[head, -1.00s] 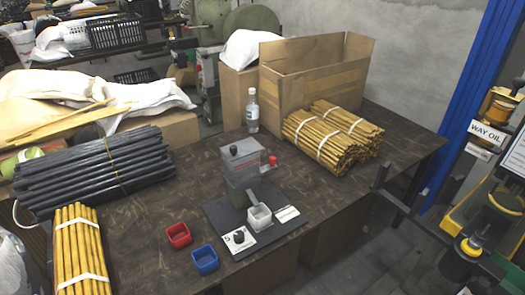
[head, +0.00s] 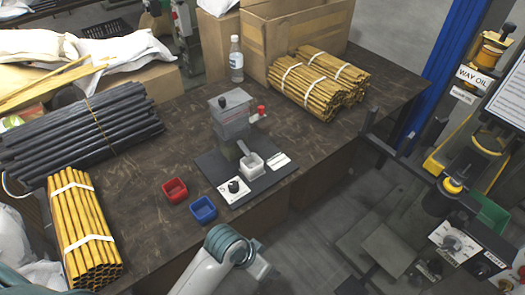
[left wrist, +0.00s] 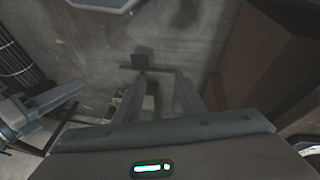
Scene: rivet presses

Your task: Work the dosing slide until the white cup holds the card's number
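The grey dosing device (head: 232,125) stands on a dark base plate on the bench, with a black knob on top and a red knob (head: 261,110) at its right side. The white cup (head: 251,166) sits under its sloping grey chute (head: 244,148); its contents are too small to tell. A white card (head: 278,161) lies right of the cup, its marking unreadable. A white plate with a black knob (head: 234,188) is at the front. My left gripper's fingers (left wrist: 159,85) look apart and empty in the left wrist view, away from the device. My right gripper is not in view.
A red cup (head: 174,190) and a blue cup (head: 203,208) stand left of the base plate. A bottle (head: 236,60), yellow rod bundles (head: 320,85) and a cardboard box (head: 300,40) are behind. Dark rods (head: 80,125) lie left. Floor is open beyond the bench's front edge.

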